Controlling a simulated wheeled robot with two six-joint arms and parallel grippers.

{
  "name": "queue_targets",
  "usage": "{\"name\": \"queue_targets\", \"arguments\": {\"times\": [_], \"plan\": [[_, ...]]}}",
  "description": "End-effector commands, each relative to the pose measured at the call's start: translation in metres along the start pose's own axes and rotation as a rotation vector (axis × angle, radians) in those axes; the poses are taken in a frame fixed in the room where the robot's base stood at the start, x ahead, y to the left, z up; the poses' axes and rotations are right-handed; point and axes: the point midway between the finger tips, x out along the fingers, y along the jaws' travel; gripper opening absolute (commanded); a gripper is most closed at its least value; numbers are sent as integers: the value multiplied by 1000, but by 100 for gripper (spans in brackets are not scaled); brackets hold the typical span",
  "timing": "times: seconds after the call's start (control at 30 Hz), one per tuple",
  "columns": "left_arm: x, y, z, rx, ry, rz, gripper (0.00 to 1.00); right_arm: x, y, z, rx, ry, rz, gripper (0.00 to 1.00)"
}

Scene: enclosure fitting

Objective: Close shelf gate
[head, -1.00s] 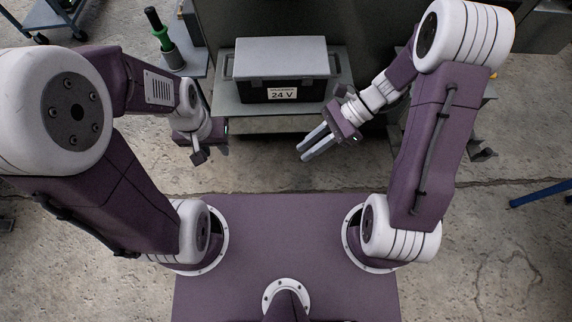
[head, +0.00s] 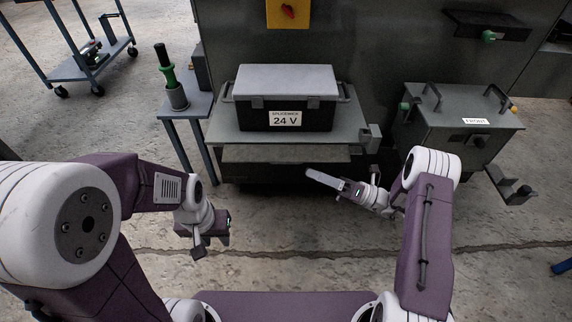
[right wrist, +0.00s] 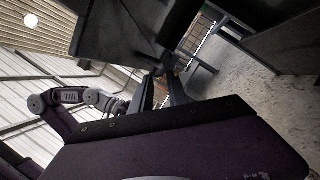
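The shelf (head: 225,125) stands against the dark cabinet and carries a grey-lidded box (head: 287,97) labelled 24 V. A flat panel (head: 285,154) lies along the shelf's front, just below its top; I cannot tell for certain whether this is the gate. A small block with a latch-like part (head: 371,138) is at the shelf's right end. My right gripper (head: 312,174) is in front of and below the shelf's right half, apart from it. Its two fingers show spread and empty in the right wrist view (right wrist: 160,85). My left gripper (head: 203,246) hangs lower left, clear of the shelf; its fingers are unclear.
A side stand with a green-handled tool in a cup (head: 178,96) is left of the shelf. A grey handled box (head: 460,118) is at the right, with a low bracket (head: 512,186) below it. A cart (head: 90,65) stands far left. Floor before the shelf is free.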

Motion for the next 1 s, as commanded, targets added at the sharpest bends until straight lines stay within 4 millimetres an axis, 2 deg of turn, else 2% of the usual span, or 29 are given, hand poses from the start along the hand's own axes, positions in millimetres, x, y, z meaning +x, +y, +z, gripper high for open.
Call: {"name": "queue_targets", "arguments": {"times": [0.13, 0.23, 0.5, 0.7, 0.97, 1.0], "plan": [[2, 0, 0, 0, 0, 0, 35, -1, -2, 1, 5, -13, 1, 20], [6, 0, 1, 0, 0, 0, 35, 6, -3, 0, 4, -10, 3, 20], [30, -1, 3, 0, 0, 0, 35, 61, -4, -2, 3, -6, 4, 20], [38, -1, 4, 0, 0, 0, 35, 86, -3, 0, 4, -8, 2, 20], [38, -1, 4, 0, 0, 0, 35, 90, -1, 2, 4, -10, 0, 20], [38, -1, 4, 0, 0, 0, 35, 90, -1, 2, 4, -10, 0, 17]]}}
